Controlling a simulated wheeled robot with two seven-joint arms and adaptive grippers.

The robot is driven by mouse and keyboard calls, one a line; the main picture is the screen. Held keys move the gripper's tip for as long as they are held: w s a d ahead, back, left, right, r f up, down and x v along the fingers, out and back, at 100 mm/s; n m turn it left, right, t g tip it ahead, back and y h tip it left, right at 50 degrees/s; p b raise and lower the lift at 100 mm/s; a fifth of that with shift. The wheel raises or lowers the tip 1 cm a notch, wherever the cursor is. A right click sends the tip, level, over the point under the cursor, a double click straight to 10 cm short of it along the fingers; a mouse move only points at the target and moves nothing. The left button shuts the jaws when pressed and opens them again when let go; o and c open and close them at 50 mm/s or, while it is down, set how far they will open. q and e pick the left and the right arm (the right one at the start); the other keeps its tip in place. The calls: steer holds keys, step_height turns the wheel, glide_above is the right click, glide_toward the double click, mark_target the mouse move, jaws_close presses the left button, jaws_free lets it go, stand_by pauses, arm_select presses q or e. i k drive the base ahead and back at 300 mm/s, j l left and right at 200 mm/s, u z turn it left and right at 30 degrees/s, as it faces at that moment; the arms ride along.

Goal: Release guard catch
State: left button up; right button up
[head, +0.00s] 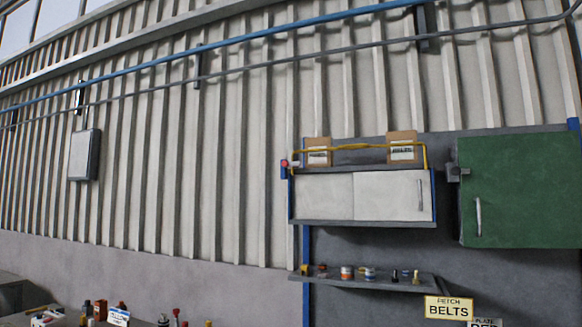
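A yellow bar (350,147) runs across the front of the top of a white cabinet (325,195) on the wall, in front of two cardboard boxes. Its right end bends down to the cabinet top. At its left end, by the cabinet's upper left corner, is a small fitting (284,166) with red, grey and blue parts. It may be the guard catch; its state is too small to tell. Neither of my grippers is in view.
A left box (318,152) and right box (402,147) stand on the cabinet. A green cabinet (520,190) is to the right. A shelf (375,282) with small containers hangs below. Bottles and other items stand at the lower left. Pipes cross the upper wall.

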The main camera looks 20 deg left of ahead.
mark_target(285, 164)
steer(key=i+j, duration=0.15)
steer(key=i, duration=0.45)
steer(key=i+j+u, duration=0.1)
steer(key=i, duration=0.5)
steer(key=i+j, duration=0.15)
steer(key=i, duration=0.45)
